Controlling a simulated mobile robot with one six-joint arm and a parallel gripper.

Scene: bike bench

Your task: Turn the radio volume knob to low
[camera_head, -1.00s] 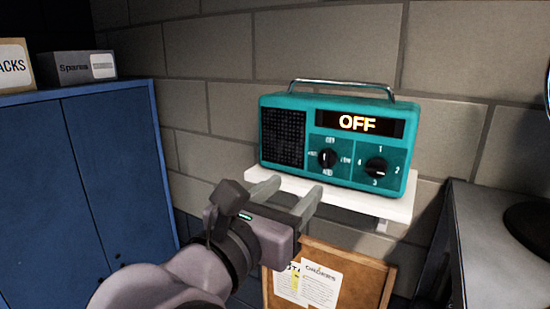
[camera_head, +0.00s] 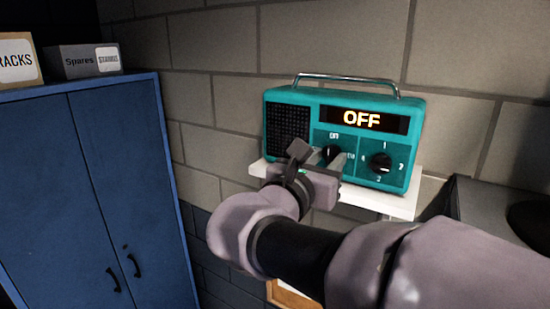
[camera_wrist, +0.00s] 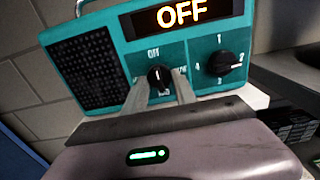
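The teal radio (camera_head: 290,104) stands on a white shelf (camera_head: 404,205) against the block wall, and its display (camera_head: 362,120) reads OFF. Its left knob (camera_wrist: 158,76) is black, with OFF printed above it and a white pointer mark. Its right knob (camera_head: 381,162) is black with numbers around it; it also shows in the wrist view (camera_wrist: 219,63). My gripper (camera_wrist: 166,88) is in front of the left knob. Its two fingers are apart, one at each side of the knob in the wrist view. I cannot tell whether they touch it. In the head view they partly hide the left knob.
A blue cabinet (camera_head: 95,190) stands at the left with boxes (camera_head: 85,61) on top. A dark bench (camera_head: 480,205) is at the right. A board (camera_head: 290,297) below the shelf is mostly hidden by my arm.

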